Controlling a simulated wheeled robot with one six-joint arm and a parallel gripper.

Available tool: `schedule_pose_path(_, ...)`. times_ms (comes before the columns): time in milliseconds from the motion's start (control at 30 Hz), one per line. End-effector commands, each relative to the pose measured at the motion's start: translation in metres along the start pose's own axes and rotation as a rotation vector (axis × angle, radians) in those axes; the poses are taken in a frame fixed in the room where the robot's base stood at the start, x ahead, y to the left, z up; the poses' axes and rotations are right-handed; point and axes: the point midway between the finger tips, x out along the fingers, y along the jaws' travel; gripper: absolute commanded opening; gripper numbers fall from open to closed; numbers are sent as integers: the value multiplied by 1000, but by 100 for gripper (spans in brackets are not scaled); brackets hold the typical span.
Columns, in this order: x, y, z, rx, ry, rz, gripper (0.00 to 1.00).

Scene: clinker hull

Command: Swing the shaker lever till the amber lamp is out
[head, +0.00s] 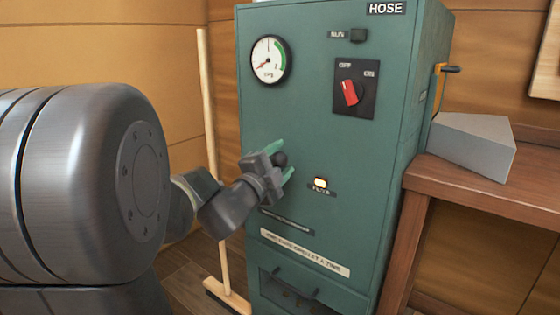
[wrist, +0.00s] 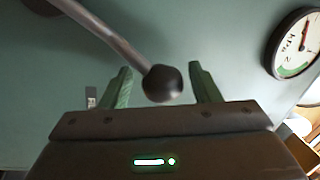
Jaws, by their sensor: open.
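The shaker lever is a grey rod (wrist: 105,35) with a black ball knob (wrist: 162,83) on the front of a green cabinet (head: 330,120). My gripper (head: 285,163) is at the cabinet's front, its green fingers open. In the wrist view the knob sits between the two fingers of my gripper (wrist: 163,86), with a visible gap on each side. The amber lamp (head: 320,183) is lit, to the right of my gripper.
A red rotary switch (head: 350,93) and a round dial (head: 269,59) are higher on the cabinet; the dial also shows in the wrist view (wrist: 296,45). A broom (head: 212,150) stands left. A wooden bench (head: 490,190) with a grey wedge block (head: 472,145) is at right.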

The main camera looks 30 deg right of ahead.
Motion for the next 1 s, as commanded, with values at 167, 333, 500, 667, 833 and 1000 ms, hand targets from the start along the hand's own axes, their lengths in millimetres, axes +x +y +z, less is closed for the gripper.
schedule_pose_path(167,0,-1,0,-1,1,-1,56)
schedule_pose_path(333,-8,-2,0,-1,-1,-2,56)
schedule_pose_path(500,-38,-4,0,-1,-4,-3,56)
schedule_pose_path(667,-72,-3,1,0,-5,-2,56)
schedule_pose_path(833,-103,-2,1,-1,-5,-3,56)
schedule_pose_path(1000,-124,-2,1,0,-3,-3,56)
